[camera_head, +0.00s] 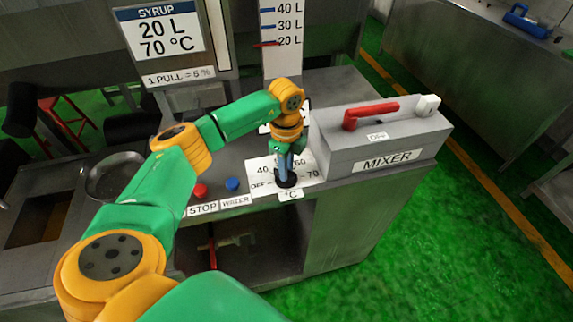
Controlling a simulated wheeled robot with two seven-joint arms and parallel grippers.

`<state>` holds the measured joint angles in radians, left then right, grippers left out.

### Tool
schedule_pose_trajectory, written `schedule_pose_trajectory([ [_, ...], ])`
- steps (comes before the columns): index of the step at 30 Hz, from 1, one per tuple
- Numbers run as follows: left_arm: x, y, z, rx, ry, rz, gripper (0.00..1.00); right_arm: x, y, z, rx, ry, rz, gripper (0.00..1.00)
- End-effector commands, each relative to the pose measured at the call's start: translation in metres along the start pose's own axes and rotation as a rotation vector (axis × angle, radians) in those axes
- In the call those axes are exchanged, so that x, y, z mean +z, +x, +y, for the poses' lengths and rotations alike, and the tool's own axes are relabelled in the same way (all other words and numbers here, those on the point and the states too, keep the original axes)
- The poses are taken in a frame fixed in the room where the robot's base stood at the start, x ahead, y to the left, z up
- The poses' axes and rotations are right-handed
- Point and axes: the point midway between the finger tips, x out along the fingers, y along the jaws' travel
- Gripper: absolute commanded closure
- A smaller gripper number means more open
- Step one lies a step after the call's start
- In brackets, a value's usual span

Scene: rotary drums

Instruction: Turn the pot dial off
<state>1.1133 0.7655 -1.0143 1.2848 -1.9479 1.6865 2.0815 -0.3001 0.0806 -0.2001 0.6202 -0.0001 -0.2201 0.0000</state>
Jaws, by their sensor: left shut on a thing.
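The pot dial (287,181) is a small dark knob on the counter. It sits at a white scale plate (262,168) marked OFF, 40, 50, 60 and 70, with a °C label below. My left gripper (286,172) points down from above and is shut on the dial. The gripper and wrist cover part of the plate and most of the dial, so I cannot tell where its pointer stands. My right gripper is not in view.
A grey mixer box (370,140) with a red lever (372,110) stands close right of the dial. A red button (200,190) and a blue button (232,184) are to the left. A round pan (112,178) lies farther left. The green floor (450,230) at right is clear.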

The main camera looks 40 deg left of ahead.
Motion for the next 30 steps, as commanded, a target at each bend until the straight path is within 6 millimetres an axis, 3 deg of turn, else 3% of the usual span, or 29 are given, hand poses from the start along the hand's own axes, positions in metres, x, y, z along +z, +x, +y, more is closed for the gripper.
schedule_pose_trajectory([
  [18, 0.001, -0.004, -0.002, -0.006, -0.547, 0.0, 1.0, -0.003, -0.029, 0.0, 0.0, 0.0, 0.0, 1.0],
  [30, 0.001, -0.003, -0.001, -0.006, -0.738, 0.0, 1.0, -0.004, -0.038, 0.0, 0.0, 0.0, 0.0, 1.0],
])
